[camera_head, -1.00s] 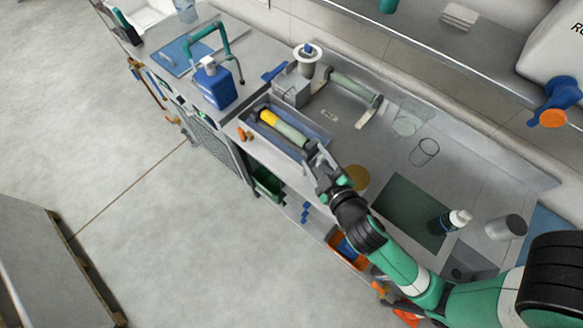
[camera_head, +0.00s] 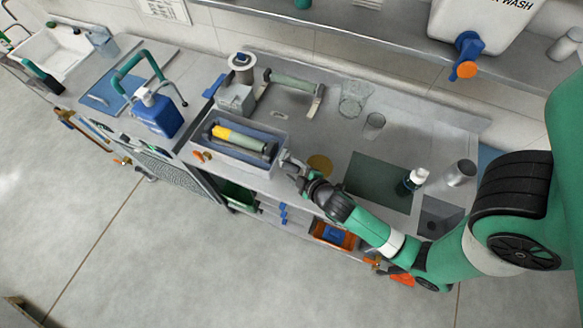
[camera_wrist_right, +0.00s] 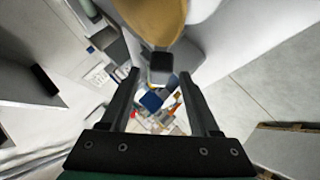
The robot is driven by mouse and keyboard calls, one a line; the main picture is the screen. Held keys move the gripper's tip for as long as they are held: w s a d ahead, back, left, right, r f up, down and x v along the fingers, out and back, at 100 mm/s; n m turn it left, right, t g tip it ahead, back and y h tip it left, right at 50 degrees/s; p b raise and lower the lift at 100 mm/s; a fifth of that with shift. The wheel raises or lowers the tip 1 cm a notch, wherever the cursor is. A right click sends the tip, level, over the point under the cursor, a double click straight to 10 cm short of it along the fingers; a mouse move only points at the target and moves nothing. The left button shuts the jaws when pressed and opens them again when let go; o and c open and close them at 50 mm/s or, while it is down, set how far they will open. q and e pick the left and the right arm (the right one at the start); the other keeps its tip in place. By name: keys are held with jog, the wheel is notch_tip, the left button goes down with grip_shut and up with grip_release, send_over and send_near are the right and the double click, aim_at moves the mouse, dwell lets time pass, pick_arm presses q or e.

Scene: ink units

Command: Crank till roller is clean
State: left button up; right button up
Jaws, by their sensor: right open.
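The roller (camera_head: 238,139) lies in a blue-grey tray (camera_head: 262,167) at the bench's front edge. Its left part is yellow and its right part is grey-green. I cannot make out a separate crank. My right gripper (camera_head: 284,158) is at the tray's front right corner in the head view; whether it touches the tray is unclear. In the right wrist view its two fingers (camera_wrist_right: 160,88) stand apart. A small grey piece with a dark end (camera_wrist_right: 161,66) shows between and beyond them, and I cannot tell what it is. My left gripper is out of view.
A second roller on a stand (camera_head: 292,82) is behind the tray. A blue jug (camera_head: 157,117) is to the left. A shelf (camera_head: 350,27) runs above.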

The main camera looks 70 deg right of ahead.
jog(key=shift+x, duration=0.85)
grip_shut()
dwell(0.8)
